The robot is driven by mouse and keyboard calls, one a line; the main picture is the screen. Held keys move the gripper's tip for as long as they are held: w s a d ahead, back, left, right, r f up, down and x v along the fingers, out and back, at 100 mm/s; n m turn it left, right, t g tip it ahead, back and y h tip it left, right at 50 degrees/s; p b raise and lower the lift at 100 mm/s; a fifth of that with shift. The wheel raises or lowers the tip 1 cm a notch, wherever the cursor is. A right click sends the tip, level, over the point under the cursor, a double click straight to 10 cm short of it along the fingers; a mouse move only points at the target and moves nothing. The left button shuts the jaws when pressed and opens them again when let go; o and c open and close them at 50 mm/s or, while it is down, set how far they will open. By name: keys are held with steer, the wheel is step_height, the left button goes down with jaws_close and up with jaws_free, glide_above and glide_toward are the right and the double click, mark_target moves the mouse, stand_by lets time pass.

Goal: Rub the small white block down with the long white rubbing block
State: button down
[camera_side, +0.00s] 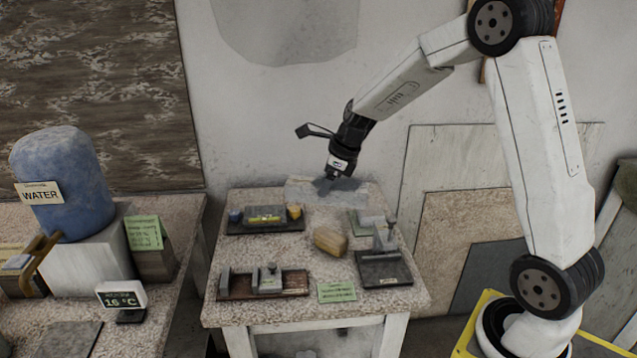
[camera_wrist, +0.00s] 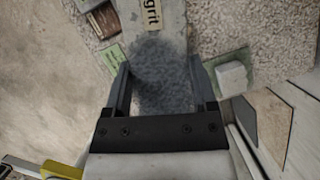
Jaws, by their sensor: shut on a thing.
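My gripper (camera_side: 335,178) is over the back of the table, low above a pale slab (camera_side: 298,190). In the wrist view its fingers (camera_wrist: 162,88) stand apart, closed on a dark grey speckled piece (camera_wrist: 163,68) that fills the gap. I cannot tell whether this piece is the long rubbing block; it does not look white. The slab under it carries a label reading "grit" (camera_wrist: 152,14). A small white block (camera_wrist: 233,78) sits to the right of the fingers, apart from them, on a greenish base (camera_wrist: 232,56). The lower side of the held piece is hidden.
A dark tray (camera_side: 240,229), a brown tray (camera_side: 238,294), a tan block (camera_side: 330,241), a dark base with an upright part (camera_side: 384,268) and a green card (camera_side: 337,291) occupy the table. A blue water container (camera_side: 62,185) stands on the left bench. Bare tabletop lies between the trays.

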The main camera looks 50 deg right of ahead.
steer(key=s+d+m+h, duration=0.1)
steer(key=s+d+m, duration=0.15)
steer(key=d, duration=0.65)
steer(key=s+d+m+h, duration=0.1)
steer(key=d+m, duration=0.2)
steer(key=d, duration=0.7)
steer(key=shift+t, duration=0.4)
steer(key=shift+a+f, duration=0.15)
steer(key=shift+f, duration=1.1)
steer(key=shift+a+f, duration=0.1)
steer(key=shift+f, duration=1.1)
steer(key=shift+f, duration=0.2)
steer(key=shift+f, duration=2.25)
steer(key=shift+f, duration=0.1)
steer(key=shift+f, duration=0.6)
steer(key=shift+f, duration=0.6)
steer(key=shift+s, duration=0.2)
